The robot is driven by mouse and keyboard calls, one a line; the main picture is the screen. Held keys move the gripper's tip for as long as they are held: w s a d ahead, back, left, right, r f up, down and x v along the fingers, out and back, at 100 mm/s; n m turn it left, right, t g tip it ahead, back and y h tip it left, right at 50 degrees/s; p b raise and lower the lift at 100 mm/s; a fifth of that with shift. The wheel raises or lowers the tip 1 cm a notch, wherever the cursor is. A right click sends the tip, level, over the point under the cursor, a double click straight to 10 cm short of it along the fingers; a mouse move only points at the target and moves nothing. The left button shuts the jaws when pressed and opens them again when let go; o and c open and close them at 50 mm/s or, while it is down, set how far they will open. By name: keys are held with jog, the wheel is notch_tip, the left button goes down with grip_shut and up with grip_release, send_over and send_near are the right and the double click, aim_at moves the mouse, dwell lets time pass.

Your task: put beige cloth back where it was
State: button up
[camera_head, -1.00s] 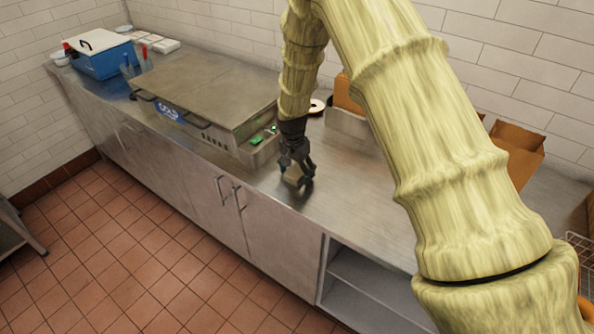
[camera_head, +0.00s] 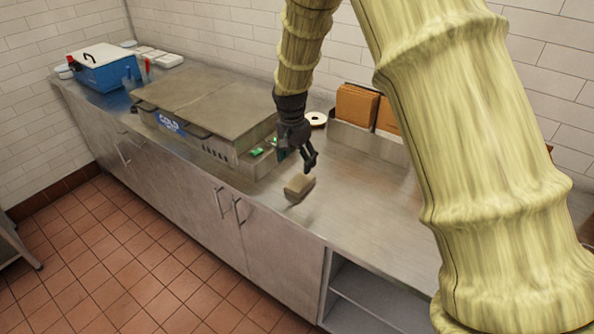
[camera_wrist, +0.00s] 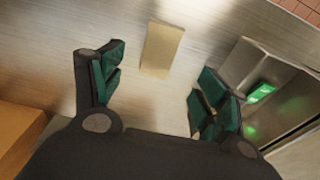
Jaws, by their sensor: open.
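The beige cloth (camera_head: 299,185) is a small folded block lying on the steel counter (camera_head: 350,205), near its front edge. In the wrist view the cloth (camera_wrist: 161,49) lies flat on the metal, beyond and between the fingertips, with nothing touching it. My gripper (camera_head: 309,161) is just above and behind the cloth in the head view, apart from it. In the wrist view my gripper (camera_wrist: 155,95) has its two dark, green-padded fingers spread wide, and the space between them is empty.
A cold unit (camera_head: 205,100) with a steel lid stands left of my gripper, with green items (camera_head: 263,149) in its end bay. A blue box (camera_head: 100,68) is at the far left. Brown boxes (camera_head: 357,103) stand behind. The counter right of the cloth is clear.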

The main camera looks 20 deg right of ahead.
jog(key=shift+a+r, duration=0.1)
jog(key=shift+r, duration=0.85)
